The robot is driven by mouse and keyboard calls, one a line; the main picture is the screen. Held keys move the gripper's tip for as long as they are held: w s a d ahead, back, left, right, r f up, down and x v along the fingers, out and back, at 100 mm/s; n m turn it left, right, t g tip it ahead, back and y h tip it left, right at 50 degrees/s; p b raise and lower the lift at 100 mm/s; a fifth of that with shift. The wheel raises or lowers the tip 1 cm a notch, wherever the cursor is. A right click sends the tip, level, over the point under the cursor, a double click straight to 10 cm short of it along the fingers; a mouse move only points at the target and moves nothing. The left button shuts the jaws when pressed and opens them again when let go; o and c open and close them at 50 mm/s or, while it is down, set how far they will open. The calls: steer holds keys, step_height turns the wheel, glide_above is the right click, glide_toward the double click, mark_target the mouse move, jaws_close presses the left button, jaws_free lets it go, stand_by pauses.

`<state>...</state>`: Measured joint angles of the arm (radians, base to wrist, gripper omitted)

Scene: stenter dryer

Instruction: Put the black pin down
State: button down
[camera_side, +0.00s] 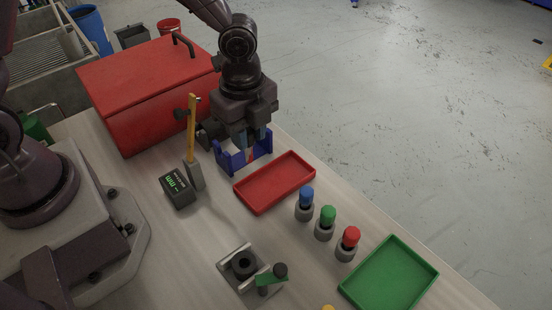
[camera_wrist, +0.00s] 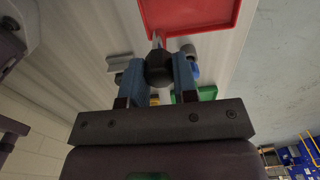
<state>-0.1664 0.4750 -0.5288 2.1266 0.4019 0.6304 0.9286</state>
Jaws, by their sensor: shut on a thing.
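My gripper (camera_wrist: 159,75) is shut on the black pin (camera_wrist: 159,68). In the wrist view the pin shows as a dark round head between the two blue-grey fingers, with a thin pale tip pointing toward the red tray. In the side view my gripper (camera_side: 254,140) is low over the blue holder (camera_side: 228,162), which has two uprights. The pin cannot be made out there, hidden by the fingers and holder. I cannot tell whether the pin touches the holder.
The red tray (camera_side: 275,183) lies beside the holder; it also shows in the wrist view (camera_wrist: 190,30). Blue (camera_side: 306,193), green (camera_side: 327,214) and red (camera_side: 350,236) capped pieces stand nearby. A green tray (camera_side: 390,275), black gauge (camera_side: 178,188), clamp block (camera_side: 233,268) and large red box (camera_side: 150,95) surround the work.

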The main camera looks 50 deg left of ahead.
steer(key=shift+w+d+f, duration=0.25)
steer(key=shift+w+f, duration=0.6)
steer(key=shift+f, duration=0.7)
steer(key=shift+w+d+f, duration=0.25)
steer(key=shift+w+f, duration=0.55)
steer(key=shift+f, duration=0.7)
steer(key=shift+w+d+f, duration=0.25)
steer(key=shift+w+f, duration=0.6)
steer(key=shift+f, duration=0.7)
steer(key=shift+f, duration=0.1)
steer(key=c, duration=0.9)
jaws_free()
